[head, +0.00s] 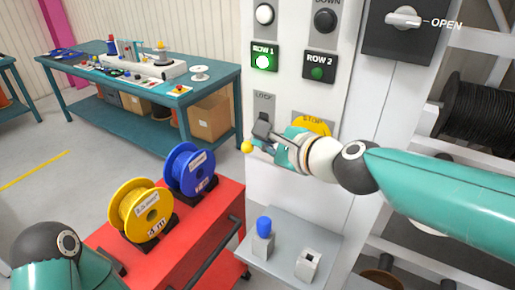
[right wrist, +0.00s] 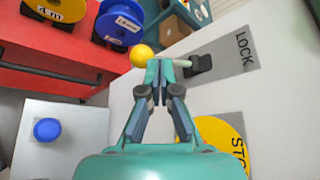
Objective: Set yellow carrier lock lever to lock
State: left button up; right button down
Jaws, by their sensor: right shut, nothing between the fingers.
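The carrier lock lever has a yellow ball knob (head: 247,146) that stands out to the left from the light-grey panel face. In the right wrist view the same yellow knob (right wrist: 142,55) sits on a pale rod running from a black pivot (right wrist: 199,65) on a grey plate. The plate carries the word LOCK (right wrist: 242,49). My right gripper (right wrist: 161,66) is shut and empty, its tips right at the rod beside the knob; I cannot tell whether they touch. In the head view its fingers are partly hidden near the lever. My left gripper is out of view.
A yellow STOP disc (head: 312,124) is close to my right wrist. Below are a grey shelf (head: 297,240) with a blue knob (head: 264,226). A red cart (head: 165,258) holds yellow (head: 140,210) and blue (head: 190,169) reels. An OPEN switch (head: 403,18) is upper right.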

jog(key=shift+r+p, duration=0.7)
jog(key=shift+r, duration=0.1)
